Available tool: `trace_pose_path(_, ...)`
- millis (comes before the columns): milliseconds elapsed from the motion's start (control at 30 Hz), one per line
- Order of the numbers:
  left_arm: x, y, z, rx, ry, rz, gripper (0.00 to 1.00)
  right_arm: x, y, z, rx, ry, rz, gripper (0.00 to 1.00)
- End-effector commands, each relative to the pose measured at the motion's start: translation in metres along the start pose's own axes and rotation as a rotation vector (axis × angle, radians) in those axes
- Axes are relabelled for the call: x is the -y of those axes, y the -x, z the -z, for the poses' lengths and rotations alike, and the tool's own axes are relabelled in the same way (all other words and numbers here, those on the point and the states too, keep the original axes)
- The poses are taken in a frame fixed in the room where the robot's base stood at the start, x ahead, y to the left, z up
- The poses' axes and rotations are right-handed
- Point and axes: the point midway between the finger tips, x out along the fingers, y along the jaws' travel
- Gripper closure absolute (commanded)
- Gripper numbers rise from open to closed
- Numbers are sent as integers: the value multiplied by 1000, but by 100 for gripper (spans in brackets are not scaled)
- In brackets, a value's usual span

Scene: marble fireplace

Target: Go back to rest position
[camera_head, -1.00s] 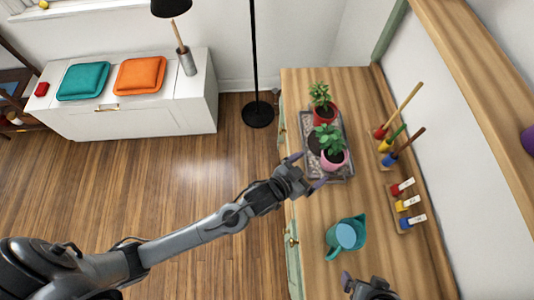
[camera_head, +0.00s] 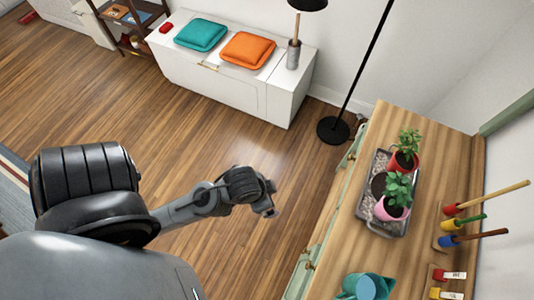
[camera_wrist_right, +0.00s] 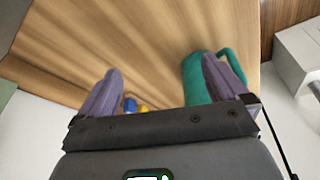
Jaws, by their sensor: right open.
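My left gripper (camera_head: 268,207) is at the end of my left arm, over the wooden floor and left of the cabinet; its fingers are too small and turned away to read. My right gripper (camera_wrist_right: 163,88) shows only in the right wrist view, its two purple fingers wide apart with nothing between them. The teal watering can (camera_head: 366,287) stands on the wooden cabinet top (camera_head: 345,228), cut off by the lower edge of the head view. It also shows in the right wrist view (camera_wrist_right: 195,85), partly hidden behind the right-hand finger.
A tray (camera_head: 362,205) holds a red pot (camera_head: 403,162) and a pink pot (camera_head: 391,209) with plants. Hand tools (camera_head: 485,204) stand at the wall side. A black floor lamp (camera_head: 334,130) and a white bench (camera_head: 240,90) stand beyond. The floor between is clear.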

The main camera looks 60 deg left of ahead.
Motion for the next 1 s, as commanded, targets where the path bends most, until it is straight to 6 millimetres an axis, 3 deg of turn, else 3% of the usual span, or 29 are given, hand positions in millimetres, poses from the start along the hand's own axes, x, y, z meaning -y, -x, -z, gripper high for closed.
trace_pose_path(267,0,15,5,-1,0,0,0,0,15,5,0,-2,2,0)
trace_pose_path(467,2,54,18,-1,0,0,0,-2,54,17,1,-2,1,0)
trace_pose_path(1000,8,234,75,-3,0,-1,0,-10,235,75,-1,7,-6,0)
